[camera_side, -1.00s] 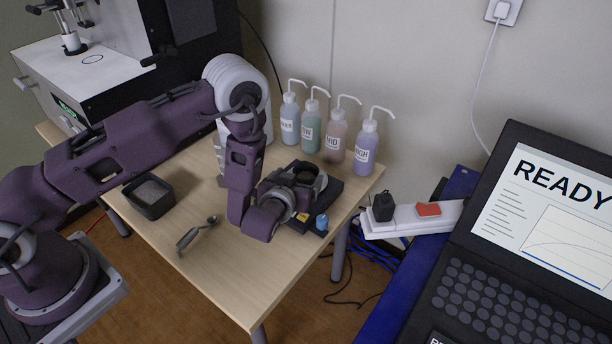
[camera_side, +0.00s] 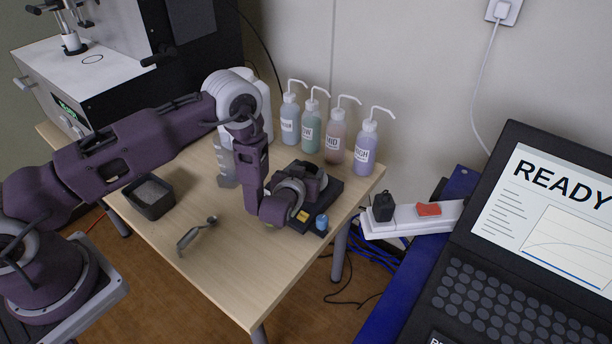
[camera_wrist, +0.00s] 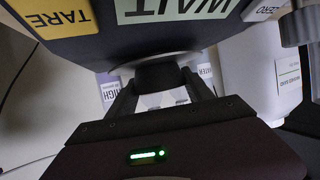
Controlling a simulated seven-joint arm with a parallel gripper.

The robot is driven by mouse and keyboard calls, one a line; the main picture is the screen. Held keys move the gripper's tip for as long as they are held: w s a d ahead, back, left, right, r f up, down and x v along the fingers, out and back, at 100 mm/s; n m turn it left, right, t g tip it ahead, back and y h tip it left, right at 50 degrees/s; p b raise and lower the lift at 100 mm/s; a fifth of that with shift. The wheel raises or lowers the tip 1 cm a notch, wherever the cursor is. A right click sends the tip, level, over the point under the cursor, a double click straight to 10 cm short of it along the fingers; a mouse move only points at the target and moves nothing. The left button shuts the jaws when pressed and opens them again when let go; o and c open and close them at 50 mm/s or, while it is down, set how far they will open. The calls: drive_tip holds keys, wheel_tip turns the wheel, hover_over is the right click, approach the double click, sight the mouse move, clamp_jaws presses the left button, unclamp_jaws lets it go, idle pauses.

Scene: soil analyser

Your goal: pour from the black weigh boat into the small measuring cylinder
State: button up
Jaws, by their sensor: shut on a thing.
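My gripper (camera_wrist: 160,98) is shut on a dark piece, apparently the black weigh boat (camera_wrist: 160,75), in the wrist view. Only part of the boat shows, and its contents are hidden. In the side view my gripper is over or close to the black balance (camera_side: 330,188), mostly covered by my wrist. The balance's display (camera_wrist: 180,8) reads WAIT upside down at the top of the wrist view. A grey, translucent vessel with a foot, probably the small measuring cylinder (camera_side: 226,172), stands left of my forearm, partly hidden.
Several labelled wash bottles (camera_side: 334,142) stand along the back of the table. A large white container (camera_side: 262,100) is behind my arm. A black tub with grey material (camera_side: 150,197) and a scoop (camera_side: 196,234) are at the left and front. The table's front right is clear.

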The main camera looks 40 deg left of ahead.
wheel_tip(320, 180, up, 9)
drive_tip(key=s+a+r+n+g+y, duration=0.1)
drive_tip(key=s+a+n+g, duration=0.1)
drive_tip(key=s+a, duration=0.3)
drive_tip(key=s+a+r+n+g+y, duration=0.2)
drive_tip(key=s+a, duration=0.3)
drive_tip(key=a, duration=0.8)
drive_tip(key=shift+s+r+g, duration=0.15)
drive_tip(key=shift+r+g, duration=0.15)
